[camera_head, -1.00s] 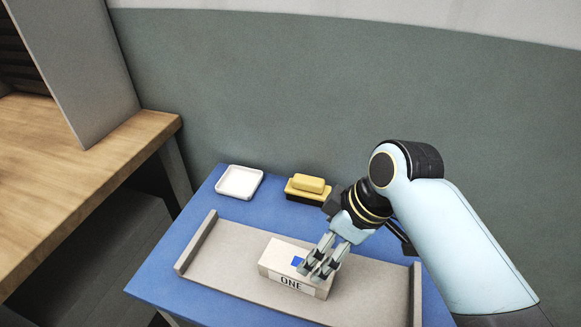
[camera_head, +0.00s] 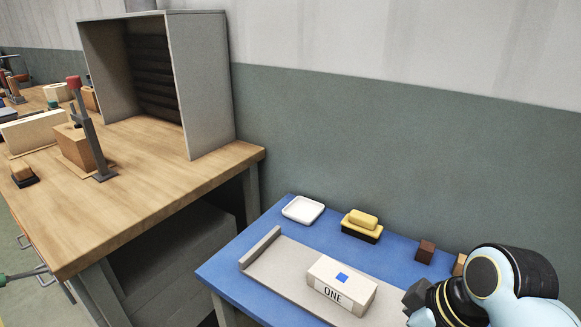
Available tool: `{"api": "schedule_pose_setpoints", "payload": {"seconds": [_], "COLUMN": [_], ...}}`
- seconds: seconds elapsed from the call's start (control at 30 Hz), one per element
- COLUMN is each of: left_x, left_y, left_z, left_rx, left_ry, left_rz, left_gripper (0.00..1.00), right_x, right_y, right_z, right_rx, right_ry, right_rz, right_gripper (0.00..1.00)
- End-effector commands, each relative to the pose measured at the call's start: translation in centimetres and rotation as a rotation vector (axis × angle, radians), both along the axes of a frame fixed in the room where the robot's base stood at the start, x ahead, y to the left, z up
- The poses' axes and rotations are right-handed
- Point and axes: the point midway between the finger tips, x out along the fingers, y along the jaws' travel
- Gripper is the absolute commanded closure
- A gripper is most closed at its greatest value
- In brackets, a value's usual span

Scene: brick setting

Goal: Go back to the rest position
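My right arm shows at the lower right of the head view, with its wrist near the picture's edge. Its gripper fingers are not visible; they are hidden or out of frame. The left gripper is not in view. A pale brick marked "ONE" (camera_head: 344,281) with a blue square on top rests on the grey tray (camera_head: 285,272) on the blue table (camera_head: 248,250). My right arm is apart from the brick, to its right.
A white dish (camera_head: 303,210) and a yellow block on a dark base (camera_head: 362,223) stand at the back of the blue table. A dark brown cube (camera_head: 425,251) lies farther right. A wooden workbench (camera_head: 160,190) with a grey open box (camera_head: 213,90) stands at the left.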

Motion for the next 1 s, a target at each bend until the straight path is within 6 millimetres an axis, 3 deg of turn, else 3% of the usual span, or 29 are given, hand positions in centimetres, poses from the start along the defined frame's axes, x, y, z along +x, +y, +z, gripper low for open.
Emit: {"api": "schedule_pose_setpoints", "payload": {"seconds": [0.37, 0.6, 0.93, 0.97, 1.0], "left_x": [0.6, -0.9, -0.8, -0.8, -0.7], "left_y": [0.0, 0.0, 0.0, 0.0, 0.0], "left_z": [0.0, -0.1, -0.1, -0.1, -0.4], "left_rx": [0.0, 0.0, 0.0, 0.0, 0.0], "left_ry": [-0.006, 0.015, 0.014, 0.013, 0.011], "left_rz": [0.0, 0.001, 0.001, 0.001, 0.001], "left_gripper": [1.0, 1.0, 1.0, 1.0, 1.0], "right_x": [-5.2, -9.8, -14.9, -15.1, -14.6], "right_y": [-4.5, -7.8, -10.6, -10.7, -10.8], "right_z": [1.8, 4.6, 9.0, 9.1, 7.7], "right_rx": [-0.06, -0.1, -0.119, -0.119, -0.12], "right_ry": [0.038, 0.043, 0.018, 0.016, 0.023], "right_rz": [-0.26, -0.492, -0.757, -0.773, -0.772], "right_gripper": [0.06, 0.06, 0.06, 0.06, 0.06]}}
